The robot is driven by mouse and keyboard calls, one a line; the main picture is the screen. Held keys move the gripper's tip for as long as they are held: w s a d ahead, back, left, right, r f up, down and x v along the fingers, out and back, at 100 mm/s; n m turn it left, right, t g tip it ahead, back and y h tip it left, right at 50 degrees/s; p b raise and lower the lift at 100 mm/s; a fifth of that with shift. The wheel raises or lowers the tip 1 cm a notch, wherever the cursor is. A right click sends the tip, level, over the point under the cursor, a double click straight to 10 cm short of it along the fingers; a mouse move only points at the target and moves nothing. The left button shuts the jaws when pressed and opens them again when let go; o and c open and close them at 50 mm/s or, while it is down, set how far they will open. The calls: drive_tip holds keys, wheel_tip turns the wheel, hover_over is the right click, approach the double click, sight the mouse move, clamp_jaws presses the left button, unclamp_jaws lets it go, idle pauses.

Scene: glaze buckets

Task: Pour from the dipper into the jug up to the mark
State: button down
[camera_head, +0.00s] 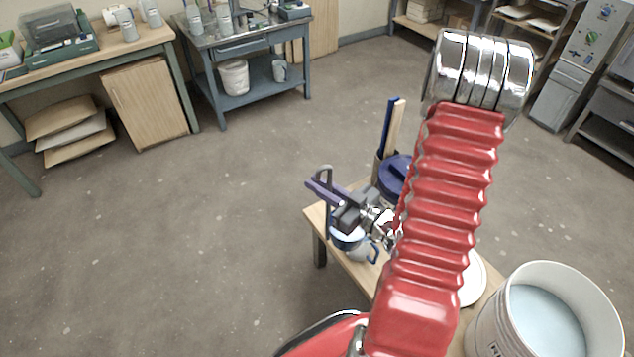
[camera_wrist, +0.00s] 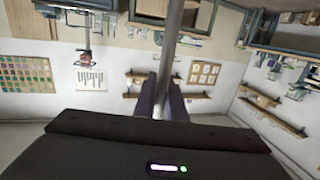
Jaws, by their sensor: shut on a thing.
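My gripper (camera_head: 324,192) reaches left over the low wooden table in the head view, its purple fingers shut on the dipper's handle. The dipper (camera_head: 324,172) shows as a grey upright rod with a hooked top; its bowl is not clearly visible. In the wrist view the grey dipper rod (camera_wrist: 173,40) runs between the fingers of my gripper (camera_wrist: 164,92). The jug (camera_head: 354,246), pale with a blue rim and handle, stands just below my gripper at the table's left end. The mark and the level inside the jug cannot be made out.
A large white bucket (camera_head: 487,327) of pale blue glaze stands at the lower right. A dark blue lidded pot (camera_head: 393,172) stands behind my arm, and a white plate (camera_head: 472,284) shows beside it. The floor (camera_head: 190,240) to the left is clear.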

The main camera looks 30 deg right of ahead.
drive_tip(key=w+d+f+m, duration=0.2)
drive_tip(key=d+m, duration=0.2)
drive_tip(key=d, duration=0.3)
drive_tip(key=w+d+f+m, duration=0.2)
drive_tip(key=w+d+m, duration=0.1)
drive_tip(key=d, duration=0.5)
drive_tip(key=shift+d+f+m+y, duration=0.15)
drive_tip(key=shift+d+m+y, duration=0.15)
drive_tip(key=shift+m, duration=0.6)
idle(2.4)
drive_tip(key=shift+w, duration=0.1)
